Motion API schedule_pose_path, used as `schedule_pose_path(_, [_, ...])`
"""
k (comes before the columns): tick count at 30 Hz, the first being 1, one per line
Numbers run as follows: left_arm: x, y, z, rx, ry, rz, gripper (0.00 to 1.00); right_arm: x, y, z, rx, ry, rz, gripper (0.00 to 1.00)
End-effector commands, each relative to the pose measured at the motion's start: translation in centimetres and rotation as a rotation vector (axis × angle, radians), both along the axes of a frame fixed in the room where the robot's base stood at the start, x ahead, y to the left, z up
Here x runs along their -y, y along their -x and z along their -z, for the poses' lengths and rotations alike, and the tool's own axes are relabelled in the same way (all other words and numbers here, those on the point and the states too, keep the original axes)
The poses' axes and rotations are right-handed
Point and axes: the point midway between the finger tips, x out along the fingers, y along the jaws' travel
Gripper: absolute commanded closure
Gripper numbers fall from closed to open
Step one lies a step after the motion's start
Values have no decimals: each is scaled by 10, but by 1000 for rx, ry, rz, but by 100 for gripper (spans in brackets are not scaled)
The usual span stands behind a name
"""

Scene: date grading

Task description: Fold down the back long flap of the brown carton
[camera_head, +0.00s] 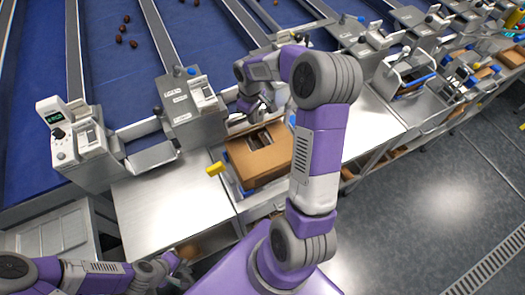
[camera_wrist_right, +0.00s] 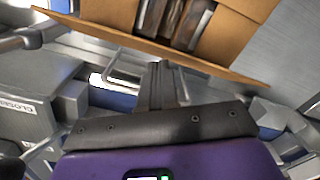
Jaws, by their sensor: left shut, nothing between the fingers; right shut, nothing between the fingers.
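The brown carton (camera_head: 262,167) sits in the middle of the head view, with a broad brown panel towards me and a narrow opening behind it. Dark contents show in this opening. In the right wrist view the carton (camera_wrist_right: 112,15) fills the top, its long tan edge slanting across just beyond my fingers. I cannot tell how far the back long flap is tilted. My right gripper (camera_head: 256,108) is shut and empty at the carton's back side; its fingers (camera_wrist_right: 160,85) point towards that edge, contact unclear. My left gripper (camera_head: 180,258) is shut and empty at the lower left, away from the carton.
A yellow-handled tool (camera_head: 215,169) lies left of the carton. A bare steel worktop (camera_head: 165,205) is free further left. A grey machine housing (camera_head: 190,105) stands close behind the carton. My right arm covers the area right of the carton.

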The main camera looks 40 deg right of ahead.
Motion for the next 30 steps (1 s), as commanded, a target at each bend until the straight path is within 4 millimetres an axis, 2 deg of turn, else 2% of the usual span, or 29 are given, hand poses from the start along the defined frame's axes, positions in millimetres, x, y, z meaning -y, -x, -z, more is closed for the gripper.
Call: schedule_pose_path(30, [0, 0, 11, 0, 0, 0, 100, -15, 44, -7, 14, 5, -2, 100])
